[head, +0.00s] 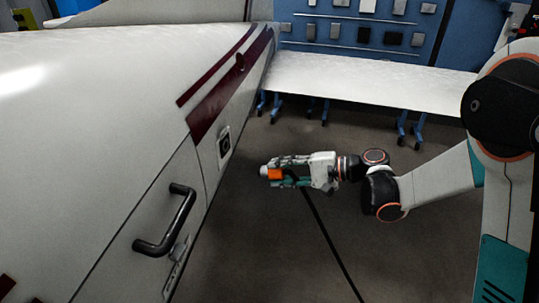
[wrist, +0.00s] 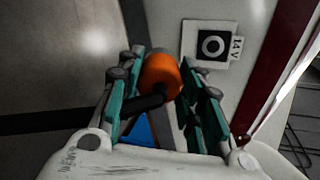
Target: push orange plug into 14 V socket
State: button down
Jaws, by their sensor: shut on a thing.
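My gripper (head: 283,172) is shut on the orange plug (head: 275,174), which points left toward the white panel in the head view. A black cable (head: 325,233) hangs from the plug to the floor. In the wrist view the plug (wrist: 160,77) sits between the teal fingers (wrist: 160,95). The 14 V socket (head: 224,146) is a square plate with a dark centre and a ring on the panel. It also shows in the wrist view (wrist: 212,45), up and right of the plug, with a 14 V label (wrist: 237,48). Plug and socket are apart.
The white panel (head: 100,120) fills the left, with a black handle (head: 168,225) standing out below the socket. The floor around my gripper is clear apart from the cable.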

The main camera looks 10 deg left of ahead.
jog(key=a+r+y, duration=0.2)
jog(key=r, duration=0.1)
jog(key=a+r+t+y, duration=0.1)
jog(key=r, duration=0.1)
jog(key=shift+w+a+r+m, duration=0.2)
jog(key=shift+a+r+m, duration=0.05)
jog(key=shift+a+m, duration=0.05)
jog(key=shift+w+a, duration=0.2)
jog(key=shift+a, duration=2.05)
jog(key=shift+a+b, duration=0.6)
jog(key=shift+a, duration=0.35)
jog(key=shift+a+r, duration=0.25)
